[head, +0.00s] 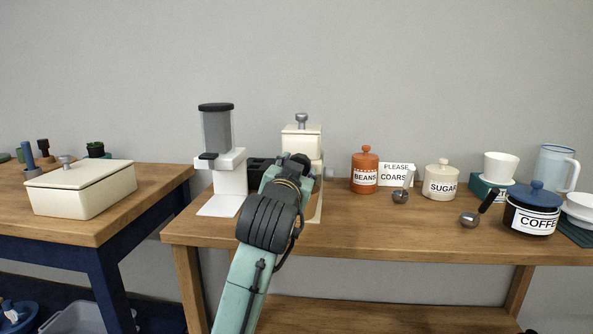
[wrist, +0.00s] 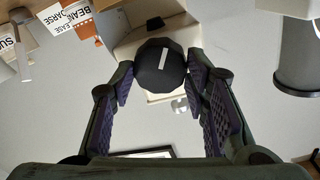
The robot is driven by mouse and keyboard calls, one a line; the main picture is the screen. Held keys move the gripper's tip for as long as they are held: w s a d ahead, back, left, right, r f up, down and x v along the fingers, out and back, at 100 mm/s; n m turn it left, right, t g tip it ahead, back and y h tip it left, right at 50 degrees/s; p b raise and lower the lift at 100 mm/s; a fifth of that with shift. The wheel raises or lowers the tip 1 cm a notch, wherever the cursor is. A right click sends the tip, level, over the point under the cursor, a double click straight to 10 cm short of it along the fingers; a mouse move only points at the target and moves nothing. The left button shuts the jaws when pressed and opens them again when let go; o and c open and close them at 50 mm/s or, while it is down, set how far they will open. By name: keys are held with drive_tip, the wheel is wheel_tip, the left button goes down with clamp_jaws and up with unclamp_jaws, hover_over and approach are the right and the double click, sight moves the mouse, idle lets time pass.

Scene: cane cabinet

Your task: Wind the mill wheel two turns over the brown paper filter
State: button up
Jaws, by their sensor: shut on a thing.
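The cream mill (head: 302,138), with a grey knob on its lid, stands at the back of the wooden bench, partly behind my arm. Its wheel looks to be the black, many-sided knob (wrist: 161,72) with a white stripe in the wrist view. My gripper (wrist: 160,84) is shut on this knob, one purple-padded finger on each side. In the head view my arm hides most of the grip and the mill's lower front. I cannot make out the brown paper filter in either view.
A grey-and-white dispenser (head: 217,140) stands close left of the mill. The orange BEANS jar (head: 365,175), a sign (head: 396,171), the SUGAR jar (head: 441,184), a white dripper (head: 501,165) and the COFFEE jar (head: 532,212) stand to the right. The bench's front middle is clear.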

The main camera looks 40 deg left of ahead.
drive_tip(key=shift+d+m+g+y+b, duration=0.15)
drive_tip(key=shift+m+b, duration=0.25)
drive_tip(key=shift+m, duration=3.9)
drive_tip(key=shift+a+m+g+y+b, duration=0.15)
drive_tip(key=shift+m+g+b, duration=0.15)
drive_tip(key=shift+m, duration=4)
drive_tip(key=shift+d, duration=0.1)
drive_tip(key=o, duration=1.1)
drive_tip(key=shift+o, duration=0.2)
drive_tip(key=shift+d, duration=0.1)
drive_tip(key=v, duration=1.2)
drive_tip(key=shift+f, duration=0.1)
